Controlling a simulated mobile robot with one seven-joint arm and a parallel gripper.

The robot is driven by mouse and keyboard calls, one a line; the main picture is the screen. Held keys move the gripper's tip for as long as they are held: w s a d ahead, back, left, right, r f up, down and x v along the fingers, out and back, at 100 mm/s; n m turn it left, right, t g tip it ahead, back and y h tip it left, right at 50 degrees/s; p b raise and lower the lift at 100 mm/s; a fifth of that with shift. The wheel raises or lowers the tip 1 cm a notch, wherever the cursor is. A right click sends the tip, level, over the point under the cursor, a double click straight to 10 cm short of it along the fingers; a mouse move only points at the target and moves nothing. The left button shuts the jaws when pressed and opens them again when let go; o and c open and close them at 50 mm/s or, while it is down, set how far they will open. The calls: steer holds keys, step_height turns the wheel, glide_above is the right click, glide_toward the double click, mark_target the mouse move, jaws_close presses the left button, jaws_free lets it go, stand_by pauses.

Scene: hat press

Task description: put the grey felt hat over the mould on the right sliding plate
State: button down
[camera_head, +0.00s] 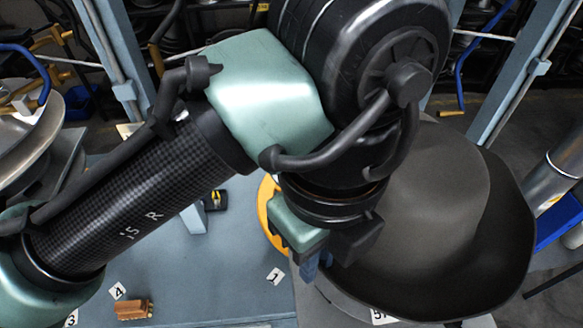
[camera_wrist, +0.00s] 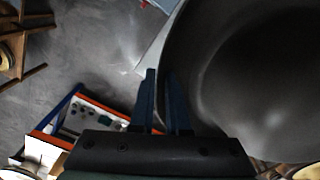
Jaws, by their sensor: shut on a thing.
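The grey felt hat (camera_head: 430,200) is at the right of the head view, crown up, with its wide dark brim spread around it. My gripper (camera_head: 312,268) is shut on the left edge of the brim. The mould is not visible; the hat and my arm cover that area.
A blue-grey table (camera_head: 210,275) lies left of the hat, with number labels and a small brown block (camera_head: 133,309). A yellow ring part (camera_head: 268,215) is behind my gripper. Blue-grey posts (camera_head: 515,75) stand behind the hat, and a metal cylinder (camera_head: 562,165) stands at the right.

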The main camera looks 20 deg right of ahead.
steer(key=shift+f, duration=0.1)
steer(key=shift+f+b, duration=1.55)
steer(key=shift+f, duration=0.7)
steer(key=c, duration=0.8)
jaws_free()
steer(key=shift+r, duration=0.1)
step_height(320, 180, up, 13)
steer(key=shift+f, duration=0.1)
